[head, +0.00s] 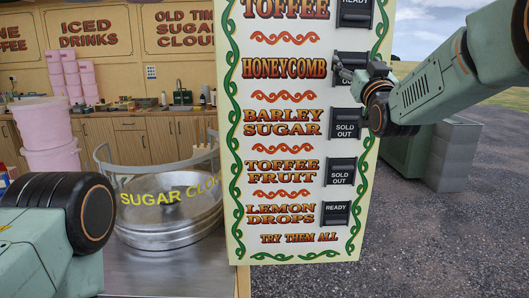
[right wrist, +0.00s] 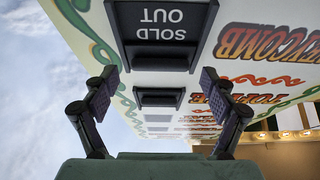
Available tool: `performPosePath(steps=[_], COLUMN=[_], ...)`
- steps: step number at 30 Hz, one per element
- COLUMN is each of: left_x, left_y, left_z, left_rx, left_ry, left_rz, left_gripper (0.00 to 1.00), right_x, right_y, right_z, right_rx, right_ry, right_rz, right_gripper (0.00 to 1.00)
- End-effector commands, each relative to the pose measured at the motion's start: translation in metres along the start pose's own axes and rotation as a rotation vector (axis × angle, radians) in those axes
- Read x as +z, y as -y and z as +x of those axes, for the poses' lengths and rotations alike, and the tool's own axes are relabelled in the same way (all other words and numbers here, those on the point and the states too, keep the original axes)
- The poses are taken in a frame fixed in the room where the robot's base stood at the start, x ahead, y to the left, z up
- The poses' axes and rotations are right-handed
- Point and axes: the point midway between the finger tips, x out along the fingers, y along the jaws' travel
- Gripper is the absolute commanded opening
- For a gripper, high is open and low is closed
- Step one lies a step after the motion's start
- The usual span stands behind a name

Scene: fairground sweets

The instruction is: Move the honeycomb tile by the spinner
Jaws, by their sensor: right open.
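The honeycomb tile (right wrist: 163,25) is a dark tile reading SOLD OUT, upside down in the right wrist view. It sits in a dark holder (head: 350,58) beside the word HONEYCOMB on the menu board (head: 232,255). In the head view my right gripper (head: 357,75) is in front of this holder and hides most of the tile. In the right wrist view its two fingers (right wrist: 158,88) are spread, with nothing held between them. Whether they touch the tile I cannot tell. The spinner (head: 165,232) is a round metal bowl marked SUGAR CLOUD, left of the board. My left gripper is out of view.
Other board tiles are barley sugar (head: 346,128), toffee fruit (head: 341,178) and lemon drops (head: 336,213), in holders below. Pink tubs (head: 50,135) stand left of the spinner. A metal counter (head: 175,275) lies under it. Grey bins (head: 453,157) stand behind my right arm.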

Motion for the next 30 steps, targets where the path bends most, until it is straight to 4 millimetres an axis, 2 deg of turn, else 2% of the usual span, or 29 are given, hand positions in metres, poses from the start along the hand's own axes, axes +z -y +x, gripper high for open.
performPosePath(steps=[6, 19, 23, 30], left_x=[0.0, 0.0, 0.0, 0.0], left_y=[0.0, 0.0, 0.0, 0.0], left_z=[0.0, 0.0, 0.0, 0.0], left_rx=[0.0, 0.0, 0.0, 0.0], left_ry=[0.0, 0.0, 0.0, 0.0], left_rz=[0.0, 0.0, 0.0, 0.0], left_gripper=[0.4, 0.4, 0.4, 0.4], right_x=[0.001, 0.0, -0.001, -0.001], right_y=[0.0, 0.0, 0.0, 0.0], right_z=[0.009, 0.009, 0.002, -0.025], right_rx=[0.0, 0.0, 0.0, 0.0], right_ry=[0.001, 0.001, 0.0, 0.0], right_rz=[0.0, 0.0, 0.0, 0.0], right_gripper=[0.85, 0.85, 0.85, 0.85])
